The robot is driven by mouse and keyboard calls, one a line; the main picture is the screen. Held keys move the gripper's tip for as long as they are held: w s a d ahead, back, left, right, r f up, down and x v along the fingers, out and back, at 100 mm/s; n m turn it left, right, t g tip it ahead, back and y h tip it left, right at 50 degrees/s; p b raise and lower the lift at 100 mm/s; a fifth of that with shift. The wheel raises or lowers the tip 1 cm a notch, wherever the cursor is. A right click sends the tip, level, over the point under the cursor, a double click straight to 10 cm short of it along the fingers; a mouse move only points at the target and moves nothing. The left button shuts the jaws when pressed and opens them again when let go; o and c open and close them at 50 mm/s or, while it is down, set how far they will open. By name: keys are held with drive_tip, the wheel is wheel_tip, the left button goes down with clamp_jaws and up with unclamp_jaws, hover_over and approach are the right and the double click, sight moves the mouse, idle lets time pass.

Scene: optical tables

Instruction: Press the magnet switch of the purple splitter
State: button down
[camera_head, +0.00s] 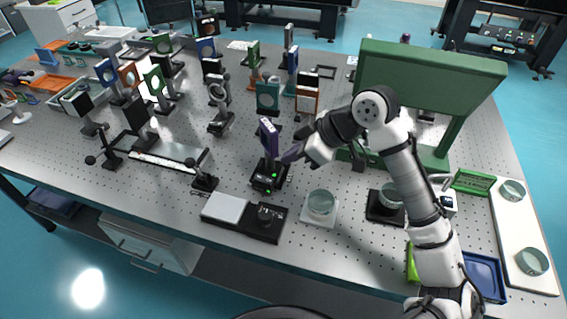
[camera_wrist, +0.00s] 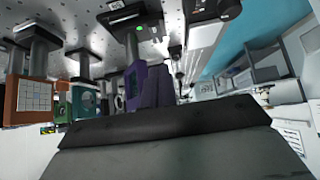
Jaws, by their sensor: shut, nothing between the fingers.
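The purple splitter (camera_head: 268,138) stands upright on a post above a black magnetic base (camera_head: 267,178) in the middle of the table. A small green light glows on that base. In the wrist view the splitter (camera_wrist: 134,86) appears upside down, with its base (camera_wrist: 133,22) and the green light above it. My gripper (camera_head: 286,158) is shut and empty, with its purple-toned fingers just right of the splitter's post, above the base. In the wrist view the fingers (camera_wrist: 158,86) overlap the splitter's right side. I cannot tell whether they touch it.
A teal-green mount (camera_head: 268,97) stands close behind the splitter. A black and white tray (camera_head: 243,215) lies in front, and a glass dish (camera_head: 321,203) sits at front right. A large green frame (camera_head: 425,80) stands at the right. Many other optics crowd the left and back.

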drive_tip(key=v, duration=0.3)
drive_tip(key=b+v, duration=0.1)
drive_tip(key=v, duration=0.1)
drive_tip(key=shift+s+d, duration=0.1)
drive_tip(key=shift+d, duration=0.5)
drive_tip(key=shift+f, duration=0.1)
